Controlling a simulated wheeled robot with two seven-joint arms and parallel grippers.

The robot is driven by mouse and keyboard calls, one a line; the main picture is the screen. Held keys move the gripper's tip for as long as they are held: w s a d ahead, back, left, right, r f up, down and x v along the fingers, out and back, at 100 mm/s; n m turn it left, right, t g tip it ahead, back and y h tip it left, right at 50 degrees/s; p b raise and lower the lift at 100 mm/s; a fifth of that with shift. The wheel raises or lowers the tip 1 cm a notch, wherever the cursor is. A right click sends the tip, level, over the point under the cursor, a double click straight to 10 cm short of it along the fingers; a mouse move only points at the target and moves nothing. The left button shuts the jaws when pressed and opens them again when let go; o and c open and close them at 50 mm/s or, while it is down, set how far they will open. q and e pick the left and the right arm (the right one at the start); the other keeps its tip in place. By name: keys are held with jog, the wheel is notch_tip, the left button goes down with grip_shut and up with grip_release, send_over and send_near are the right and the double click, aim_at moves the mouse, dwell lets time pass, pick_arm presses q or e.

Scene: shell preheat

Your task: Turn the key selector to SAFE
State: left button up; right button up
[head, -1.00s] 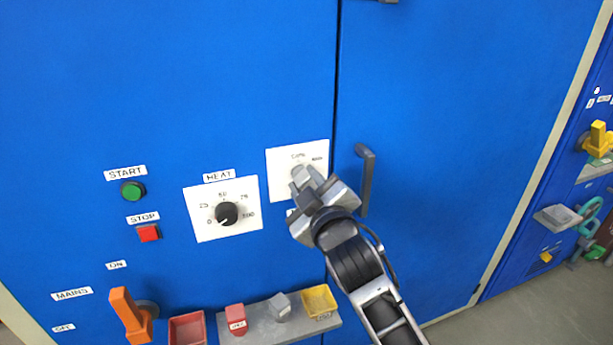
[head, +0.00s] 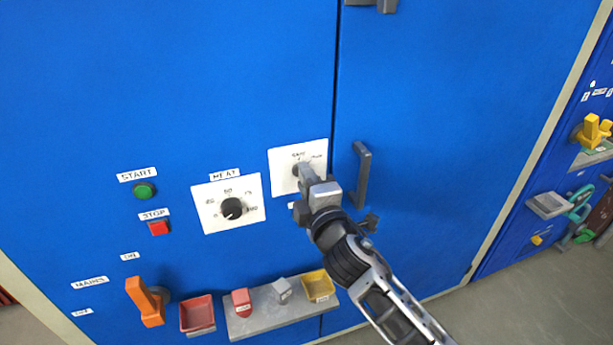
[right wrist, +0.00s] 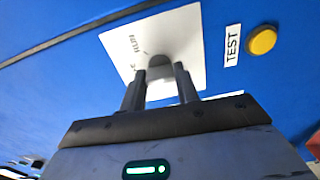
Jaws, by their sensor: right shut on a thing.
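The key selector (right wrist: 160,66) is a small grey knob on a white plate (head: 284,178) on the blue cabinet. In the head view the plate carries small lettering above the knob, too blurred to read surely. My right gripper (right wrist: 159,78) is at the plate with its two fingers on either side of the knob, shut on it. In the head view the right gripper (head: 306,172) hides most of the knob, so its pointing direction cannot be told. My left gripper is not in view.
A door handle (head: 361,176) stands just right of my right gripper. The HEAT dial (head: 232,208) is left of it, with START (head: 144,190) and STOP (head: 159,228) buttons beyond. A shelf (head: 246,325) with small items is below. A yellow button (right wrist: 263,40) sits beside a TEST label.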

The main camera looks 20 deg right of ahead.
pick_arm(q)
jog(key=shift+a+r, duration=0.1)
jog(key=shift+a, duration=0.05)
pick_arm(e)
jog(key=shift+r+n, duration=0.1)
jog(key=shift+n, duration=0.3)
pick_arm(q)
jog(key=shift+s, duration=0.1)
pick_arm(e)
jog(key=o, duration=1)
pick_arm(q)
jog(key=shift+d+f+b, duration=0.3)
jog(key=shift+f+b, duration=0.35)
jog(key=shift+b, duration=0.7)
pick_arm(e)
jog(key=shift+s+d, duration=0.15)
jog(key=shift+s, duration=3.85)
jog(key=shift+s+d, duration=0.1)
jog(key=shift+s, duration=3.85)
